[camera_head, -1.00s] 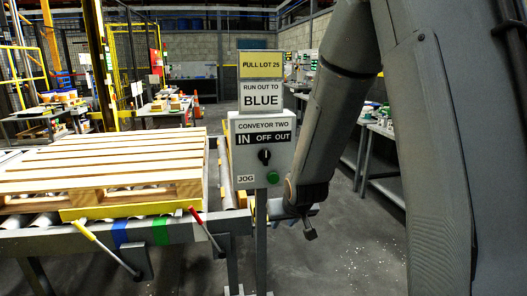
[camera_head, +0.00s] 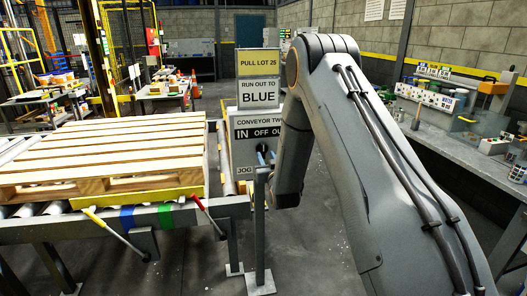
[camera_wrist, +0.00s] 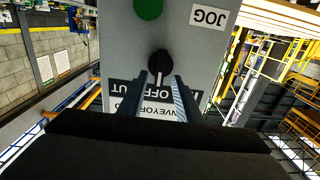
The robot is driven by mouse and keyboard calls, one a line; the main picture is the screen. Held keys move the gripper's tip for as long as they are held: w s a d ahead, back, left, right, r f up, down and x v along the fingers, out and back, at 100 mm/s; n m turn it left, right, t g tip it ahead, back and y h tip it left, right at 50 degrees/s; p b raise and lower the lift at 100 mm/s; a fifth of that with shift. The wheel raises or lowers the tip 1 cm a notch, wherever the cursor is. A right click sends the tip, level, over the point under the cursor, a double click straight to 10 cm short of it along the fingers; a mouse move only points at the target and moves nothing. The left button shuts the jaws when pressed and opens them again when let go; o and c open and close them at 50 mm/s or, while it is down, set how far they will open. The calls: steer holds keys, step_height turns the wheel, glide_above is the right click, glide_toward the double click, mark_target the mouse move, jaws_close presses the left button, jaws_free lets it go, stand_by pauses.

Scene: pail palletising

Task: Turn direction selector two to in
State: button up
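The grey conveyor two panel (camera_head: 235,152) stands on a post, marked IN, OFF and OUT from left to right. In the wrist view, the panel (camera_wrist: 207,50) is upside down. Its black selector knob (camera_wrist: 160,62) has a white mark pointing toward the OFF label. My gripper (camera_wrist: 160,80) is open, one finger on each side of the knob's lower end. Contact with the knob cannot be told. The green button (camera_wrist: 148,8) is above the knob in this view.
A sign (camera_head: 259,94) above the panel says to run out to blue. A wooden pallet (camera_head: 110,150) rests on the roller conveyor at left, with yellow-handled and red-handled levers (camera_head: 208,216) at its front. A cluttered bench (camera_head: 450,120) stands at right.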

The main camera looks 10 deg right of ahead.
mark_target(263, 151)
steer(key=shift+w+p, duration=0.55)
steer(key=shift+w, duration=1.6)
steer(key=shift+a, duration=0.1)
jaws_close()
